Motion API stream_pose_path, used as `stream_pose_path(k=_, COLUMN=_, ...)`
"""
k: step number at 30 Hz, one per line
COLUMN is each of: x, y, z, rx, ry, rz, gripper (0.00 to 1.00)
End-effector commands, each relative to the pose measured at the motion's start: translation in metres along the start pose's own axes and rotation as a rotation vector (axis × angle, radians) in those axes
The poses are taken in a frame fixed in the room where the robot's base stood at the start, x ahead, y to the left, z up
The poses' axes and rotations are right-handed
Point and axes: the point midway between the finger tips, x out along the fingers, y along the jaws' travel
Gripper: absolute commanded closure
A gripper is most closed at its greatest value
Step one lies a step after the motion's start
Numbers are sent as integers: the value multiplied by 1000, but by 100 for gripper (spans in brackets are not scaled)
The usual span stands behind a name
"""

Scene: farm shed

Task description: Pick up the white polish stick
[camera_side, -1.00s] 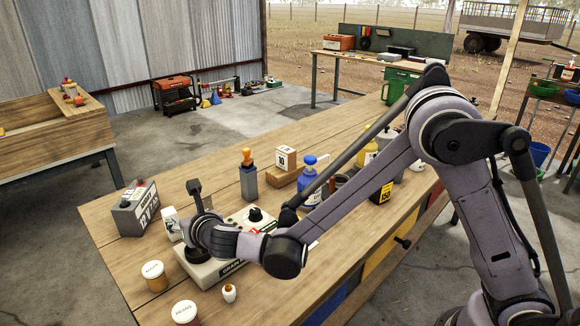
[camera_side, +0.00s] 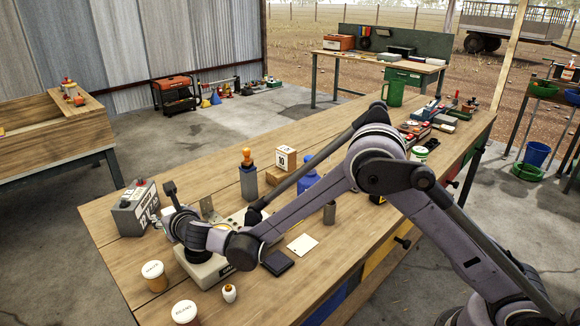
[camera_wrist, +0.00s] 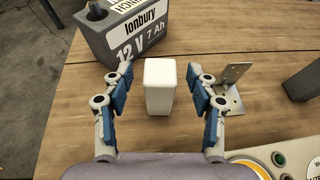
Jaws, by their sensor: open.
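The white polish stick (camera_wrist: 160,88) stands on the wooden bench as a pale upright block in the wrist view. My gripper (camera_wrist: 159,77) is open, with one blue-padded finger on each side of the stick. There is a gap between each finger and the stick, and the stick appears roughly centred. In the side view my wrist hides most of the stick and the fingers.
A grey 12 V battery (camera_wrist: 135,28) stands just behind and left of the stick. A metal angle bracket (camera_wrist: 230,85) is close to the right finger. A control box (camera_side: 206,270) sits under my wrist. Two lidded jars (camera_side: 155,276) stand at the front left.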

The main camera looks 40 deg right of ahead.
Motion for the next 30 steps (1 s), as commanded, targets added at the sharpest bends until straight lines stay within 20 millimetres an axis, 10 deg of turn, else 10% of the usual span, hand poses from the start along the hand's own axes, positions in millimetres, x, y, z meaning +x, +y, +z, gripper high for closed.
stream_pose_path(k=11, x=14, y=0, z=0, rx=0, ry=0, rz=0, gripper=42)
stream_pose_path(k=18, x=13, y=0, z=0, rx=1, ry=0, rz=0, gripper=100)
stream_pose_path(k=30, x=12, y=0, z=3, rx=0, ry=0, rz=0, gripper=100)
